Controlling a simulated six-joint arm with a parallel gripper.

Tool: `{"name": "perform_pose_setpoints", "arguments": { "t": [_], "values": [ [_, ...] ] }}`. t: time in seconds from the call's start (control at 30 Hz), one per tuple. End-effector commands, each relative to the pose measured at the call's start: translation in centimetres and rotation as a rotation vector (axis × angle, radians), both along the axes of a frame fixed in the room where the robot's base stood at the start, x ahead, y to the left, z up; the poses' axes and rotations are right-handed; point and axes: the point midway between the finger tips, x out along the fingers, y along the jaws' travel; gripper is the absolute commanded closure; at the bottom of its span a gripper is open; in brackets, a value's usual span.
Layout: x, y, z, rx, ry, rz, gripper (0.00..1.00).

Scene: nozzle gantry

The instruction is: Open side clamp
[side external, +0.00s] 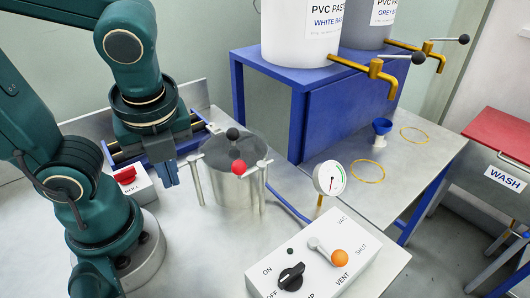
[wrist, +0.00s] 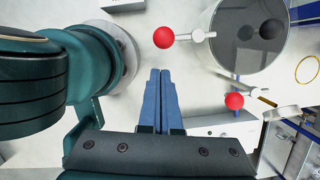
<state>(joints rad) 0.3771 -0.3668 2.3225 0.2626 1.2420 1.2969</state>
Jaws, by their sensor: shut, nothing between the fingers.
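A steel pot (side external: 232,185) with a clear lid and a dark ball on top stands right of my gripper; its round lid (wrist: 250,40) fills the upper right of the wrist view. Two clamp levers with red ball ends sit at its rim. One red ball (wrist: 163,37) lies just beyond my fingertips, the other red ball (wrist: 234,101) to their right. In the side view one red ball (side external: 239,168) shows in front of the pot. My gripper (side external: 170,180) is shut and empty, left of the pot, pointing down; its fingertips (wrist: 160,72) touch neither ball.
A control box (side external: 318,258) with a black switch and an orange-ended lever stands in front right. A gauge (side external: 330,178) rises behind it. A blue stand (side external: 355,115) holds white and grey tanks with brass taps.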

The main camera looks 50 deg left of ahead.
Motion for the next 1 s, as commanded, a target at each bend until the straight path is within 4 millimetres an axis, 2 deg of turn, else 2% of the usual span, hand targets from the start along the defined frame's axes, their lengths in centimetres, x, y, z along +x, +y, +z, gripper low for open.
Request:
{"name": "perform_pose_setpoints", "arguments": {
  "t": [0.3, 1.0],
  "values": [
    [0.3, 1.6, 0.3, 0.0, 0.0, 0.002, 1.0],
    [0.2, 2.0, 0.4, 0.0, 0.001, 0.001, 1.0]
  ]
}}
